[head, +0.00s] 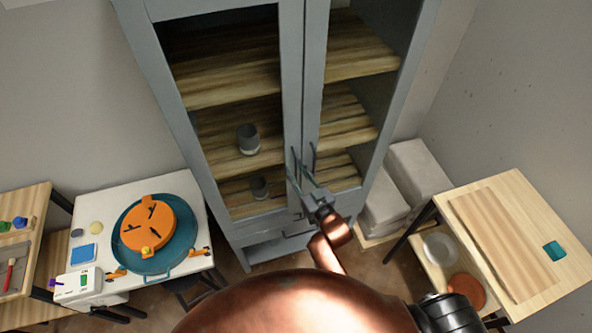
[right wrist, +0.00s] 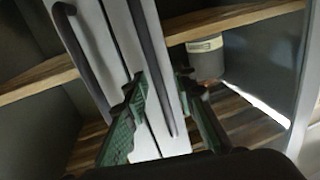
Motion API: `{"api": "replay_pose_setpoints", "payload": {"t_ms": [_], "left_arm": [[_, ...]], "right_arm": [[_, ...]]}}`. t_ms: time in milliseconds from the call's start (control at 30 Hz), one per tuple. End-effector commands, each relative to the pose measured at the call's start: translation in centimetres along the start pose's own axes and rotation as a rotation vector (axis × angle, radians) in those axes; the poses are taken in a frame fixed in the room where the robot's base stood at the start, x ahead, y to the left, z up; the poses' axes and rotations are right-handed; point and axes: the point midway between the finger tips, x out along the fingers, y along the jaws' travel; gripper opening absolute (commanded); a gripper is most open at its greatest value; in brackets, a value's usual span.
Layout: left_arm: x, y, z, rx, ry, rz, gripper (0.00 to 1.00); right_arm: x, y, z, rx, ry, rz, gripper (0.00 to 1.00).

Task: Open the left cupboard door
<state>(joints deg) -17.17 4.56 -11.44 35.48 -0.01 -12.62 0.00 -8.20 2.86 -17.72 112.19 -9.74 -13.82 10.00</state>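The grey cupboard has a left door (head: 291,70) and a right door (head: 315,70), both looking shut, with upright dark handles near the middle seam. My right gripper (head: 305,180) is at these handles in the head view. In the right wrist view, which looks upside down, its green-padded fingers (right wrist: 165,95) are apart. One dark handle (right wrist: 152,55), seemingly the left door's, runs between them; contact cannot be told. The other handle (right wrist: 78,45) is outside the fingers, at the picture's left. My left gripper is not in view.
Cups (head: 248,140) stand on the wooden shelves behind the left door. A white table (head: 85,215) with a teal and orange round item (head: 150,235) stands left of the cupboard. Pale blocks (head: 415,170) and a wooden table (head: 535,235) are at the right.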

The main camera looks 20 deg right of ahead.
Motion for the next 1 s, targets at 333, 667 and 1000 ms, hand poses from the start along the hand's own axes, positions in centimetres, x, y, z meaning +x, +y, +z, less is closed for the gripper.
{"api": "replay_pose_setpoints", "payload": {"t_ms": [333,667,1000], "left_arm": [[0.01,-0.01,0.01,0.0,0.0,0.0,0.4],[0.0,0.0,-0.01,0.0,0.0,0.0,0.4],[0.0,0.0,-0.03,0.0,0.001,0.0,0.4]], "right_arm": [[-0.03,0.02,0.0,0.0,0.0,0.0,0.1],[-0.04,0.0,-0.01,0.0,0.0,0.0,0.0],[-0.03,-0.02,-0.01,0.0,0.0,0.0,0.0]]}}
